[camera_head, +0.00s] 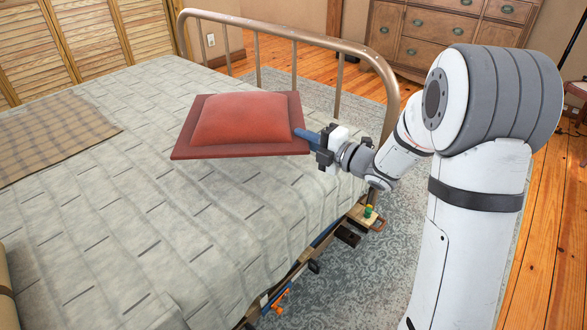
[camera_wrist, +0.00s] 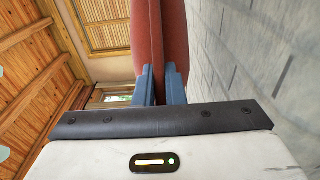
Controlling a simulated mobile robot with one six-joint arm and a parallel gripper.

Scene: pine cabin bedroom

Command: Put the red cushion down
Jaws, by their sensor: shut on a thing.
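The red cushion (camera_head: 240,121) is in my gripper (camera_head: 300,135), near the bed's metal end rail, in the head view. My gripper is shut on the cushion's right edge and holds it roughly level. The cushion appears to be above the bed (camera_head: 215,235), though the size of the gap is hard to tell. In the wrist view, the two blue fingers (camera_wrist: 160,85) pinch the cushion's edge (camera_wrist: 160,35) between them. The cushion's underside is hidden in the head view.
The metal bed rail (camera_head: 310,40) rises behind the cushion. A plaid blanket (camera_head: 50,135) lies on the bed at left. The middle and front of the bed are clear. A wooden dresser (camera_head: 420,45) stands at the back. A small wooden tray (camera_head: 375,220) is low beside the bed.

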